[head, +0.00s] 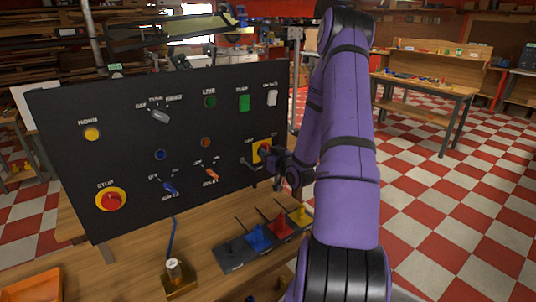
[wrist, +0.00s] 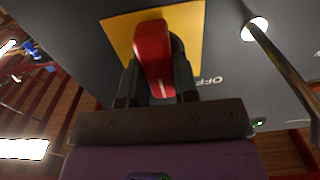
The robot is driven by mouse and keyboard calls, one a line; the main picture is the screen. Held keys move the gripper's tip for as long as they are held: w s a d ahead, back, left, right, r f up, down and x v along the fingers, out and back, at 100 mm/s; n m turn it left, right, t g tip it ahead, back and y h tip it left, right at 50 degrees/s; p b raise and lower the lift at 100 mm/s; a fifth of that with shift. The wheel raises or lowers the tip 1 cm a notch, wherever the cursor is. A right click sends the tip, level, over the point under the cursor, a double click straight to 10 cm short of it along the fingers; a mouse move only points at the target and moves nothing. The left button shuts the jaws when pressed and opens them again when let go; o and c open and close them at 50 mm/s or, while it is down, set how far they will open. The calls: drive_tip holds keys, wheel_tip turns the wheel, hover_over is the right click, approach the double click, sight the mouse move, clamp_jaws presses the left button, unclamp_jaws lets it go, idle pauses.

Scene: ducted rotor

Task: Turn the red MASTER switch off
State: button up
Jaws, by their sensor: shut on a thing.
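The red MASTER switch (wrist: 154,60) is a red handle on a yellow plate (wrist: 190,30), fixed to the dark panel. In the wrist view my gripper (wrist: 154,85) has one finger on each side of the red handle and is shut on it. The handle's white end mark points toward my gripper's palm. An upside-down OFF label (wrist: 206,81) shows to the right of the plate. In the head view the yellow plate (head: 257,155) is at the panel's right edge, and my gripper (head: 272,157) partly hides it and most of the switch.
A grey lever (wrist: 282,62) sticks out from the panel beside the switch. The black panel (head: 130,130) carries several other controls, including a red STOP button (head: 111,201) and a green switch (head: 243,103). Blue, red and yellow levers (head: 281,226) stand on the bench below.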

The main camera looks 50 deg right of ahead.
drive_tip(key=n, duration=0.8)
drive_tip(key=shift+a+f+n, duration=0.1)
drive_tip(key=shift+a+n, duration=0.05)
drive_tip(key=shift+n, duration=0.15)
idle(0.3)
drive_tip(key=o, duration=0.9)
drive_tip(key=v, duration=1)
drive_tip(key=shift+s+a, duration=0.2)
drive_tip(key=shift+s, duration=0.15)
